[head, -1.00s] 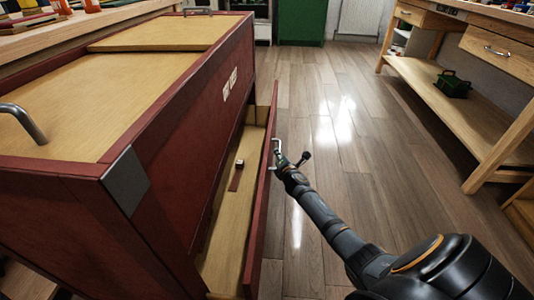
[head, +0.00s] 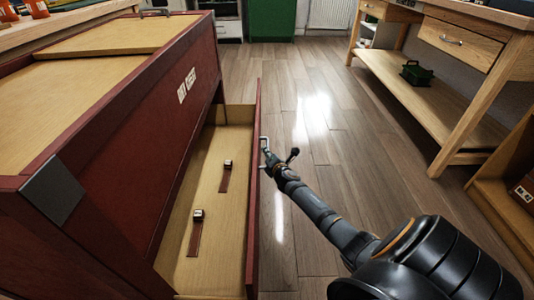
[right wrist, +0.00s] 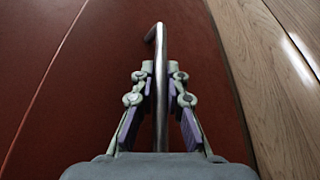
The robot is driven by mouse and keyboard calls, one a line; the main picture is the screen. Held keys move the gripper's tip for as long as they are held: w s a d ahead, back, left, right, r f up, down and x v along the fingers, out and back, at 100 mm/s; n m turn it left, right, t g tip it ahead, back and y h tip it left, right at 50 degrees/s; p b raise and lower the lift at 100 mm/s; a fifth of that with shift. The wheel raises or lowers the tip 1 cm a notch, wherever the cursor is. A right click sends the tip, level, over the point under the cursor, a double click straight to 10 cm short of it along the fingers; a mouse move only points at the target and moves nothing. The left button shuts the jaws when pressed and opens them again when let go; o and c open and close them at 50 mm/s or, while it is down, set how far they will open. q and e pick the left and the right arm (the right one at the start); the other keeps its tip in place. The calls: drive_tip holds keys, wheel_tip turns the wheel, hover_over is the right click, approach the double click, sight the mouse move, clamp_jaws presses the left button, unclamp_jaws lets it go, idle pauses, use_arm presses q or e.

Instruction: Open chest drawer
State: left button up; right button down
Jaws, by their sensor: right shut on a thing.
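The dark red chest (head: 135,135) fills the left of the head view. Its drawer (head: 228,195) is pulled out, and the pale wooden inside shows. The drawer's red front (head: 253,215) stands apart from the chest body. My right gripper (head: 268,160) is at the metal handle (head: 262,143) on the outer side of that front. In the right wrist view, the handle (right wrist: 160,50) runs between the two fingers of my right gripper (right wrist: 160,85), which are shut on it. My left gripper is not in view.
Two small items with brown straps (head: 195,232) lie in the drawer. Wooden floor (head: 310,190) is clear to the right of the drawer.

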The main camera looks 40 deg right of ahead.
drive_tip(key=c, duration=1.7)
unclamp_jaws()
drive_tip(key=shift+o, duration=0.2)
drive_tip(key=v, duration=1.2)
